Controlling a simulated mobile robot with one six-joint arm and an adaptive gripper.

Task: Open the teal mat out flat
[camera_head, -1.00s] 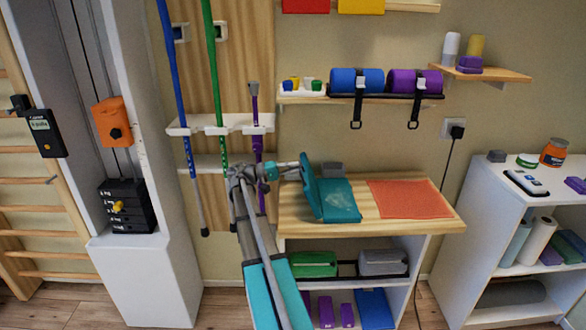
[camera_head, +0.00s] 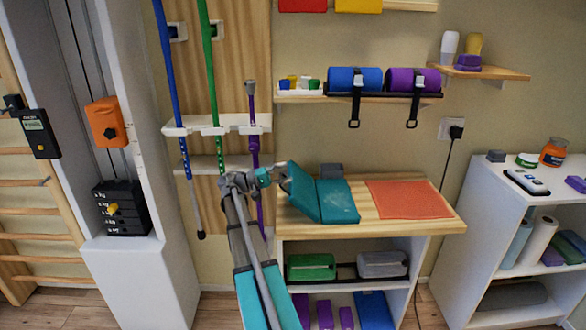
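The teal mat (camera_head: 338,203) is on the wooden bench top. Its right part lies flat, and its left panel (camera_head: 302,193) is raised, leaning out to the left from the fold. My gripper (camera_head: 283,172) is at the upper left edge of the raised panel and appears shut on it, though the fingertips are small and partly hidden. My arm comes up from the bottom of the view, left of the bench. The bench top under the raised panel is partly hidden.
An orange-red mat (camera_head: 408,199) lies flat to the right of the teal mat. A purple pole (camera_head: 254,150) stands in a wall rack just behind my gripper. Bare wood (camera_head: 300,226) shows along the front edge.

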